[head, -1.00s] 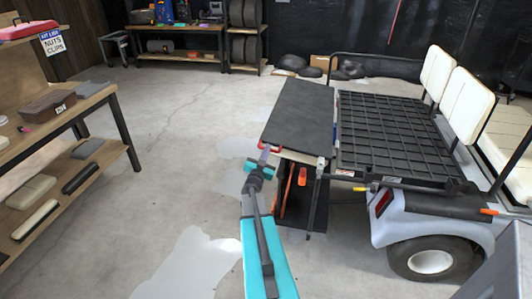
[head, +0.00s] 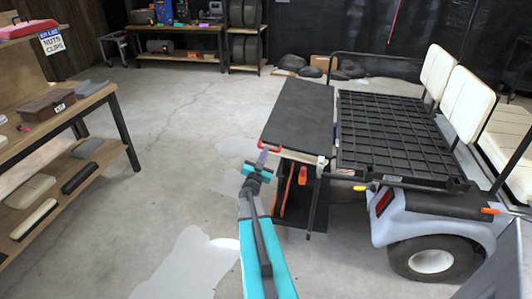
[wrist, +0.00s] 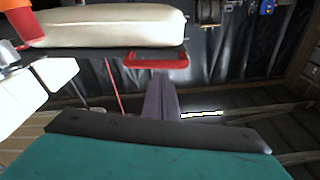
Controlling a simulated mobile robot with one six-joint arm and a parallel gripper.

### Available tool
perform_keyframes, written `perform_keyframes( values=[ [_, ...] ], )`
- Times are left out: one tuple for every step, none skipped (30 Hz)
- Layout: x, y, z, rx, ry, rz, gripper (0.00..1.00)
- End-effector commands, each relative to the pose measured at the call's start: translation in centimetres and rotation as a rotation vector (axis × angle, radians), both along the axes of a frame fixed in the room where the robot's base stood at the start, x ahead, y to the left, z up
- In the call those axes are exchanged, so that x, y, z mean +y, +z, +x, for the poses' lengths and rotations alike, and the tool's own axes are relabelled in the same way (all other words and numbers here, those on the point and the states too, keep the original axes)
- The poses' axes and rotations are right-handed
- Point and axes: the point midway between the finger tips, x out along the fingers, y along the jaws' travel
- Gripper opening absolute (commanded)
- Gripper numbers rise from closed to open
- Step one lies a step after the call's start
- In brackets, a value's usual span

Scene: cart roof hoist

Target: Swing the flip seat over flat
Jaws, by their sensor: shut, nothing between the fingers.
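The flip seat (head: 298,115) is at the cart's rear, its flat black panel facing up beside the black grid deck. Its cream cushion (wrist: 110,24) shows against the panel in the wrist view, and a little of it shows under the panel's near edge in the head view. A red handle (head: 270,148) is on the panel's near left edge; it also shows in the wrist view (wrist: 157,61). My gripper (head: 262,158) is shut and empty, just short of the handle and apparently apart from it. In the wrist view its purple fingers (wrist: 160,98) point toward the handle.
The grid deck (head: 395,135) and cream seat backs (head: 437,70) lie to the right. A red-orange part (head: 302,175) and dark struts stand below the seat. A workbench (head: 75,110) is at the left. The floor between is clear.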

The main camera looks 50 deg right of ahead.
Motion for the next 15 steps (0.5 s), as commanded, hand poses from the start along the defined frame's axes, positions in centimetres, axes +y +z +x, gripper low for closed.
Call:
perform_keyframes(
  values=[
    [0.7, -0.2, -0.2, 0.0, 0.001, 0.001, 0.0],
    [0.9, -0.2, -0.4, 0.0, 0.001, 0.001, 0.0],
    [1.3, -0.3, -0.5, 0.0, 0.001, 0.001, 0.0],
    [1.6, -0.4, -0.6, 0.0, 0.001, 0.001, 0.0],
    [1.9, -0.4, -0.7, 0.0, 0.001, 0.0, 0.0],
    [2.2, -0.4, -0.8, 0.0, 0.001, 0.0, 0.0],
    [2.5, -0.5, -0.9, 0.0, 0.0, 0.0, 0.0],
    [2.8, -0.5, -1.0, 0.001, 0.0, 0.0, 0.0],
    [3.2, -0.6, -1.2, 0.001, 0.0, -0.001, 0.0],
    [3.5, -0.6, -1.3, 0.001, 0.0, -0.001, 0.0],
    [3.8, -0.7, -1.4, 0.001, -0.001, -0.001, 0.0],
    [4.1, -0.7, -1.5, 0.001, -0.001, -0.001, 0.0],
    [4.4, -0.8, -1.5, 0.001, 0.0, -0.001, 0.0],
    [4.7, -0.8, -1.6, 0.001, 0.0, -0.001, 0.0],
    [5.1, -0.9, -1.7, 0.001, 0.0, 0.0, 0.0]
  ],
)
